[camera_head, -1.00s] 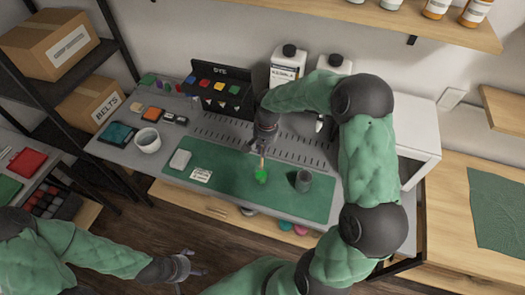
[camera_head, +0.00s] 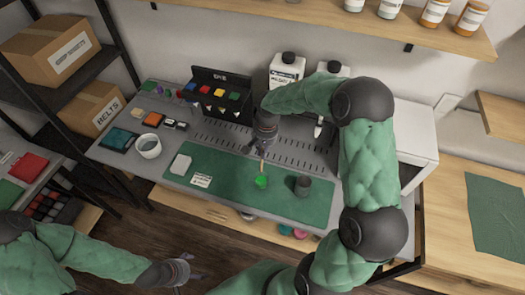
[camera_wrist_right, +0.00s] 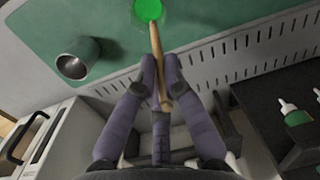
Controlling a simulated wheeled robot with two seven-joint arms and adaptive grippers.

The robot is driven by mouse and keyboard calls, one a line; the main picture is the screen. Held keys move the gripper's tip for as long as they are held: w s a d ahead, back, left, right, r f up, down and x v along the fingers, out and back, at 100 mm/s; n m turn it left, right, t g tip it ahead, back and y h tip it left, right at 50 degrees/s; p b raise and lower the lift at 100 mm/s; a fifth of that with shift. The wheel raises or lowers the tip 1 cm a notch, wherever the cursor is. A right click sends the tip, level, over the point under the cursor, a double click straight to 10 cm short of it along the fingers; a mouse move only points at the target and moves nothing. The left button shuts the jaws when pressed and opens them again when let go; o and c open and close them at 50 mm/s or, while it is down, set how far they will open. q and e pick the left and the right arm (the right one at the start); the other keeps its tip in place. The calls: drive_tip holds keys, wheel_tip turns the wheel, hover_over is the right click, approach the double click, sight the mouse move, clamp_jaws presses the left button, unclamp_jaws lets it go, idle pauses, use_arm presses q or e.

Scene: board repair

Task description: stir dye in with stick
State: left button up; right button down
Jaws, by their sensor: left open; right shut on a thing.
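My right gripper (camera_head: 262,150) is shut on a wooden stick (camera_head: 262,167). In the right wrist view the stick (camera_wrist_right: 156,55) runs between the fingers of the gripper (camera_wrist_right: 160,88), its far end at a clear cup of bright green dye mix (camera_wrist_right: 147,10). The green contents (camera_head: 261,182) also show on the mat in the head view. The cup's walls are hard to make out, and I cannot tell how deep the tip sits. My left gripper (camera_head: 190,272) is open and empty at the bottom, over the floor, away from the bench.
A grey cup (camera_head: 303,186) stands right of the green contents on the green mat (camera_head: 230,190). A white block (camera_head: 181,164) and label card (camera_head: 201,180) lie at the mat's left. A white bowl (camera_head: 148,146) and dye rack (camera_head: 221,92) stand farther left and back.

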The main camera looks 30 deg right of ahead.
drive_tip(key=shift+r, duration=0.1)
drive_tip(key=shift+r+p, duration=1.75)
drive_tip(key=shift+r, duration=0.7)
drive_tip(key=shift+f, duration=0.1)
